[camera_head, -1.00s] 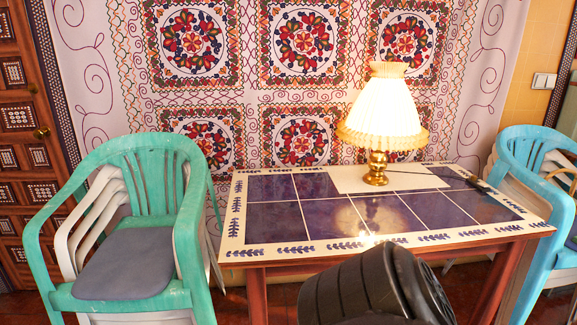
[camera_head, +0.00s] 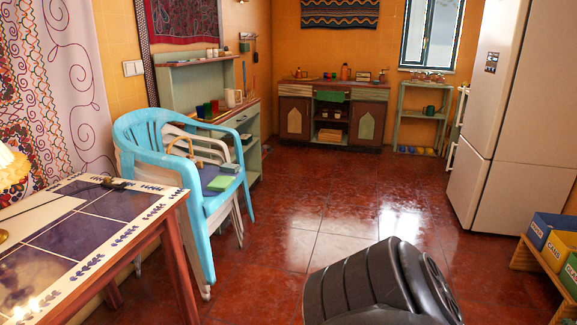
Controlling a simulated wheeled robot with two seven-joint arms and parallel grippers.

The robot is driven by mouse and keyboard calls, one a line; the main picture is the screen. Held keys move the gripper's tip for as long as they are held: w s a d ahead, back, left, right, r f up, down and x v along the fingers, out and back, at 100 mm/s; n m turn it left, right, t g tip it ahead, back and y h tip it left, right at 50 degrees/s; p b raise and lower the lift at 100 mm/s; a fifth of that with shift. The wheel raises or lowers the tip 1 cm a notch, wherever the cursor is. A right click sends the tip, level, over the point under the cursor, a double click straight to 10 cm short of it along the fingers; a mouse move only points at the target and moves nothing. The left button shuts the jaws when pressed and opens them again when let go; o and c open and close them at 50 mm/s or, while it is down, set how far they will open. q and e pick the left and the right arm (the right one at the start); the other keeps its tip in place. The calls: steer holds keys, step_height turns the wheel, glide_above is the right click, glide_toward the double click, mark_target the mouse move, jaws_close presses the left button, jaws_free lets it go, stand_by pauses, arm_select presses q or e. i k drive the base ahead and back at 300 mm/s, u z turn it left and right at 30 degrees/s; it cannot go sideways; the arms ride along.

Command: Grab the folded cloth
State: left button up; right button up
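On the seat of the blue plastic armchair (camera_head: 176,150) lie a purple-blue flat piece (camera_head: 212,176) and a small green flat piece (camera_head: 222,183); I cannot tell whether either is a folded cloth. A green piece that looks like cloth (camera_head: 330,96) is at the front of the far cabinet. Neither of my grippers is in view. Only a dark part of my own body shows at the bottom.
A tiled table (camera_head: 95,235) with a lamp stands at the left. Open red tiled floor (camera_head: 310,200) lies ahead. A white fridge (camera_head: 525,110) stands at the right, near labelled bins (camera_head: 553,230). Shelves (camera_head: 200,85) stand behind the chair.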

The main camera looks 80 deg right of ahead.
mark_target(232, 168)
steer(key=z, duration=2.6)
steer(key=k, duration=0.6)
steer(key=z, duration=0.75)
steer(key=k, duration=0.5)
steer(key=z, duration=0.4)
steer(key=i, duration=2.25)
steer(key=u, duration=0.65)
steer(key=i, duration=2.3)
steer(key=u, duration=1.85)
steer(key=i, duration=1.15)
steer(key=u, duration=1.4)
steer(key=i, duration=0.3)
steer(key=u, duration=0.2)
